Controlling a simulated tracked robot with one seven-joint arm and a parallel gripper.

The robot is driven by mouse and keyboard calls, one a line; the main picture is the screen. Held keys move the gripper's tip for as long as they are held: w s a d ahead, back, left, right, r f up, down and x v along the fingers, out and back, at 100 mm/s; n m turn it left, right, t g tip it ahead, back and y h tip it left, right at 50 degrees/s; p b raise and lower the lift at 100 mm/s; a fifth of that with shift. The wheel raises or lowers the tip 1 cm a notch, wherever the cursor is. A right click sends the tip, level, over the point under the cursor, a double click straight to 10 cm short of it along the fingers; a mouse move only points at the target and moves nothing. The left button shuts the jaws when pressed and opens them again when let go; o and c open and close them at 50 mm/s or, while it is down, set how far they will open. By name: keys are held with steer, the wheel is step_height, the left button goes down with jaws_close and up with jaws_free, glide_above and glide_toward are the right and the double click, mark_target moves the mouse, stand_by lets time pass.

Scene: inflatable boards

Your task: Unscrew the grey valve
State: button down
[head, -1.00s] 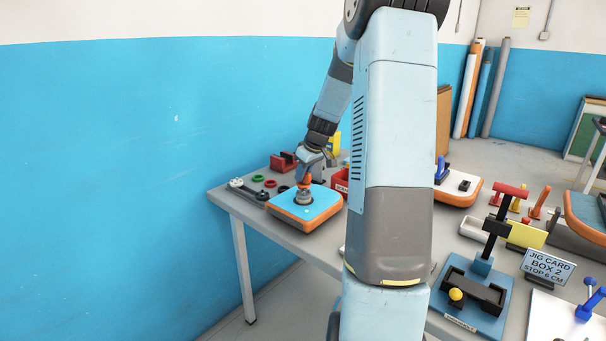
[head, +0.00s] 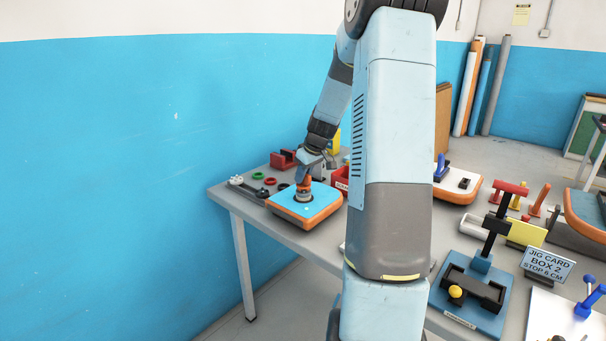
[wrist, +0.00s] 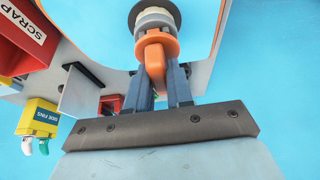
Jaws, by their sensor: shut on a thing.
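My gripper (wrist: 160,82) is shut on the handle of an orange tool (wrist: 155,52), held upright above the board. In the head view, my gripper (head: 307,172) hides the tool's top.
Red and green rings (head: 269,181) and a dark grey tool (head: 245,187) lie left of the board. A blue jig (head: 475,300) stands at the right.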

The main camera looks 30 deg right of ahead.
steer(key=shift+f, duration=0.2)
steer(key=c, duration=0.9)
jaws_free()
steer(key=v, duration=1.3)
steer(key=shift+s+r, duration=0.15)
steer(key=shift+r, duration=0.15)
steer(key=shift+c, duration=0.5)
